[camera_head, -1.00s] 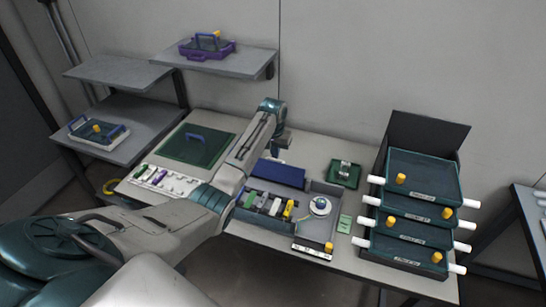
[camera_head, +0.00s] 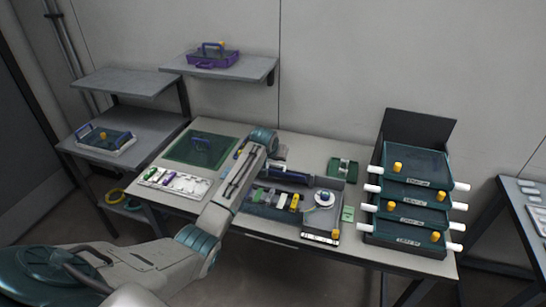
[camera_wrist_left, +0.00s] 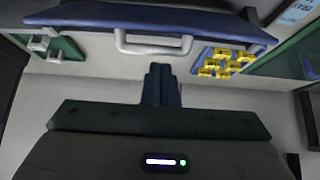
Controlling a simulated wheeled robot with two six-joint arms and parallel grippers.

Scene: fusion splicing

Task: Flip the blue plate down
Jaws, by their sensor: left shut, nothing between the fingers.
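The blue plate (camera_head: 290,178) is at the back of the open grey tray in the middle of the table, partly hidden by my left arm. In the left wrist view the blue plate (camera_wrist_left: 210,28) spans the top of the picture, with a pale handle (camera_wrist_left: 153,48) on its near edge. My left gripper (camera_wrist_left: 160,68) is shut and empty, its fingertips just below the handle in that view. I cannot tell whether they touch it. In the head view the left gripper (camera_head: 274,163) is beside the plate, mostly hidden. My right gripper is not in view.
A green mat (camera_head: 200,150) and a white rack (camera_head: 175,182) lie to the left. A stack of teal drawers (camera_head: 415,200) stands at the right, and a small green device (camera_head: 343,169) behind the tray.

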